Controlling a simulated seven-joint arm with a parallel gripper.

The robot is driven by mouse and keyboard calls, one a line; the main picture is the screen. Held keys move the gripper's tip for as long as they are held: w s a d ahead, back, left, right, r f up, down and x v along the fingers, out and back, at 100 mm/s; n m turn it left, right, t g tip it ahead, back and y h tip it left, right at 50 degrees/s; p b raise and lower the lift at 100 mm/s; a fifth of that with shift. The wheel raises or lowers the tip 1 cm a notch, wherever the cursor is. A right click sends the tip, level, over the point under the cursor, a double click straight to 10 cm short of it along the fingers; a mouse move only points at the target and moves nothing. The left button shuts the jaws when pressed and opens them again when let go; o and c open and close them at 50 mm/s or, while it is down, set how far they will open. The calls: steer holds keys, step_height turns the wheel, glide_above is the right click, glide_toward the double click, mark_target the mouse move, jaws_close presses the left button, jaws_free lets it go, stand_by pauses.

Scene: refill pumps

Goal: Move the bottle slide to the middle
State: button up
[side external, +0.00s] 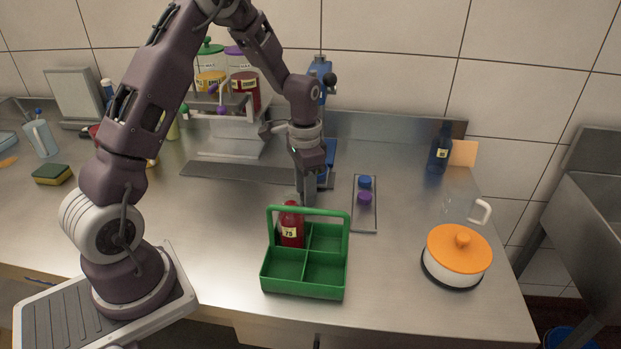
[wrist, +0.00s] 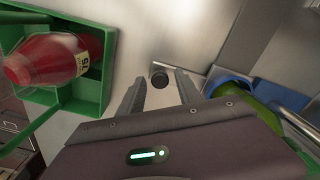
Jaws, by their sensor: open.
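My gripper (side external: 306,192) points down just behind the green caddy. I cannot tell whether either finger touches the knob. To the right of the fingers is a blue holder (wrist: 232,77) around a green bottle (wrist: 238,93), probably the bottle slide. In the side view a blue part (side external: 328,155) shows behind my gripper, mostly hidden by my wrist.
The green caddy (side external: 303,292) holds a red bottle (side external: 291,228) in a back compartment. A small tray with a blue cap (side external: 365,182) and a purple cap (side external: 364,198) lies to the right. An orange-lidded pot (side external: 459,252) and a dark blue bottle (side external: 439,152) stand farther right.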

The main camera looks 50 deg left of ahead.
jaws_close()
steer(key=shift+s+a, duration=3.7)
steer(key=shift+a, duration=0.05)
steer(key=shift+o, duration=1)
jaws_free()
step_height(320, 180, up, 7)
